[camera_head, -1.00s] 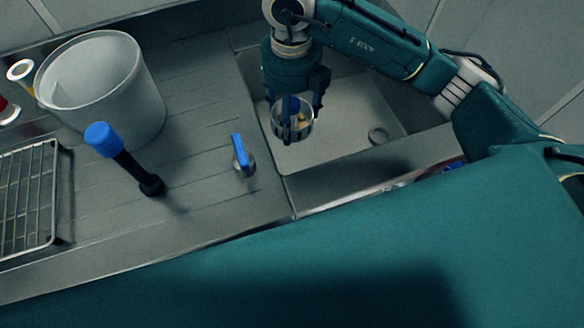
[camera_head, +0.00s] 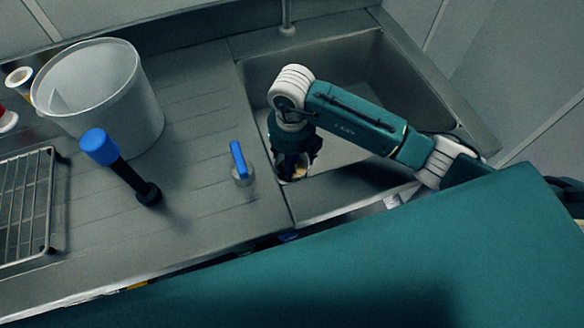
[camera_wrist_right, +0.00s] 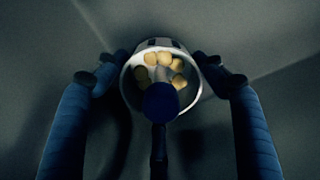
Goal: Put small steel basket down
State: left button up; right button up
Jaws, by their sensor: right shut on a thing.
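The small steel basket (camera_head: 301,174) is at the near left corner of the sink, mostly hidden under my right gripper (camera_head: 293,160). In the right wrist view the basket (camera_wrist_right: 126,84) is a round pale-rimmed cup with several yellowish lumps and a darker one inside. A blue round knob on a dark stem (camera_wrist_right: 160,102) stands in front of it. The two fingers of my right gripper (camera_wrist_right: 158,68) close on either side of the basket. Whether its base touches the sink floor cannot be told. My left gripper is not in view.
The steel sink (camera_head: 345,70) has free room behind and to the right. On the drainboard left of it stand a blue-handled steel piece (camera_head: 239,165), a black tool with a blue head (camera_head: 120,166), a white bucket (camera_head: 100,95) and a wire rack (camera_head: 25,205).

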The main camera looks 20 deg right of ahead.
aim_at(292, 171)
notch_tip(292, 171, down, 3)
jog(key=shift+f, duration=0.1)
jog(key=shift+f, duration=0.1)
jog(key=shift+f, duration=0.15)
jog(key=o, duration=1.3)
jog(key=shift+r, duration=0.2)
